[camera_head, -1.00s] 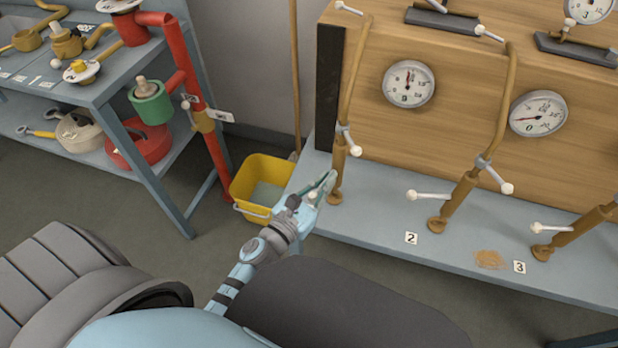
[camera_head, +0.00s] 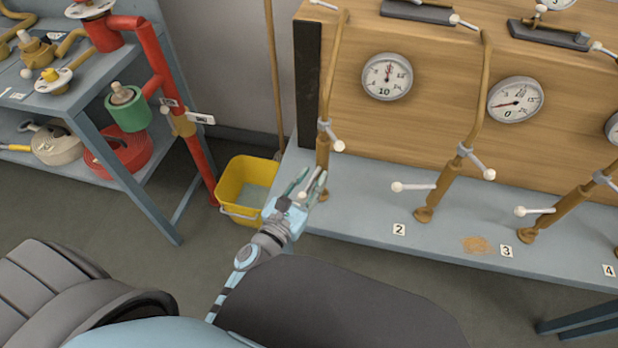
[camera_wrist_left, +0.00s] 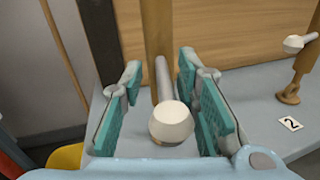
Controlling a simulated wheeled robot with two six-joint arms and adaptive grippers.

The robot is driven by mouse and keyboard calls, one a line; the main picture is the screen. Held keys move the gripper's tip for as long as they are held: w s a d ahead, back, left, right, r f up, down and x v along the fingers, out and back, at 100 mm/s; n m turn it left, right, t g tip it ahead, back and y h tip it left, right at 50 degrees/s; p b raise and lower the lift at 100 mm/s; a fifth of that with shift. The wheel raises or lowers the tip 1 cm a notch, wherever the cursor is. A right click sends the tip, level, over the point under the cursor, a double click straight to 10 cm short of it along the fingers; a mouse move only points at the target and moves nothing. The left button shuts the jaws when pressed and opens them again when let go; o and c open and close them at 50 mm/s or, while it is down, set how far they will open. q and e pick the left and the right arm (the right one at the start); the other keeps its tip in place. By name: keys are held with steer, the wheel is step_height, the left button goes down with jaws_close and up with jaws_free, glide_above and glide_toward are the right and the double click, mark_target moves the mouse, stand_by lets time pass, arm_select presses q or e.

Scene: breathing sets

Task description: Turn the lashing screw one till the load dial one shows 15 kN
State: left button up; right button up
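Lashing screw one (camera_head: 323,165) is the leftmost brown screw, standing against the wooden panel. It also shows in the left wrist view (camera_wrist_left: 155,30). Its lower handle ends in a white knob (camera_wrist_left: 170,122). My left gripper (camera_head: 310,180) is at the foot of this screw. In the left wrist view its green-padded fingers (camera_wrist_left: 160,95) are spread on both sides of the handle, with gaps. Load dial one (camera_head: 387,77) is the left round dial on the panel. Its lower figure looks like 10 and its needle points about straight up. My right gripper is in no view.
Screw two (camera_head: 440,185), with its dial (camera_head: 515,100), and screw three (camera_head: 565,210) stand to the right on the grey bench (camera_head: 365,215). A yellow bucket (camera_head: 232,190) is on the floor left of my gripper. A shelf (camera_head: 85,130) with hoses is at left.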

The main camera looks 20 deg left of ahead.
arm_select(q)
steer(key=s+a, duration=0.1)
steer(key=s, duration=1.1)
steer(key=shift+a, duration=0.15)
